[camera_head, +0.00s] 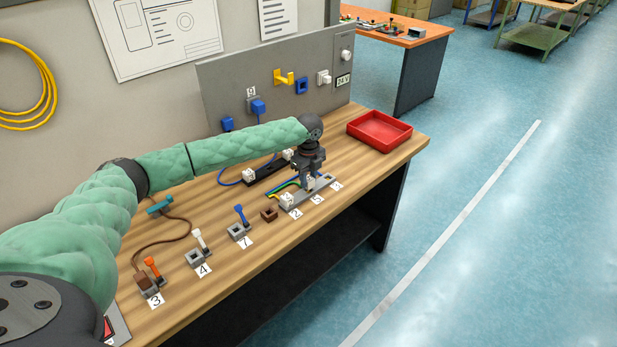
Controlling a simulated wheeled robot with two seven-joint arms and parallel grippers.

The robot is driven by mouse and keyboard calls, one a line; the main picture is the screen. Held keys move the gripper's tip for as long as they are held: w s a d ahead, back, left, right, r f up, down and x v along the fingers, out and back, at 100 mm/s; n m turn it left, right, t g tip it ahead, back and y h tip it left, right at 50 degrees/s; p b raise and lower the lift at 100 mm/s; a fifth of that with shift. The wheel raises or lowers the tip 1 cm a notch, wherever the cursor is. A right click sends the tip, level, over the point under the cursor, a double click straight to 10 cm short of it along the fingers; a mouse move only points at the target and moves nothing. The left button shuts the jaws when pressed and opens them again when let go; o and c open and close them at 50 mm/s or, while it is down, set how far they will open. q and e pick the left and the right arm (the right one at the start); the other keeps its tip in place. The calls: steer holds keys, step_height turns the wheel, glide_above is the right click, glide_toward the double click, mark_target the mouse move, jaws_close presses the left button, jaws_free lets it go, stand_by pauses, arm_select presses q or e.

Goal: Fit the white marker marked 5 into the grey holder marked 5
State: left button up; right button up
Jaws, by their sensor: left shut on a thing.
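My left gripper (309,181) points down over the grey holder strip (322,185) near the right part of the bench. It is shut on a small white marker (311,184), mostly hidden between the fingers; its number cannot be read. The label 5 (317,199) lies in front of the middle of the strip, just below the gripper. The marker is at or just above that place; I cannot tell whether it is seated. Another white block (287,199) stands at the strip's left end, by the label 2 (296,213). My right gripper is out of view.
Coloured wires and a black strip (268,171) lie behind the holder. A red tray (380,131) stands at the right.

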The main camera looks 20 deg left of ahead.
arm_select(q)
steer(key=shift+f, duration=0.9)
stand_by(0.9)
steer(key=shift+f, duration=0.1)
stand_by(0.9)
steer(key=o, duration=1.1)
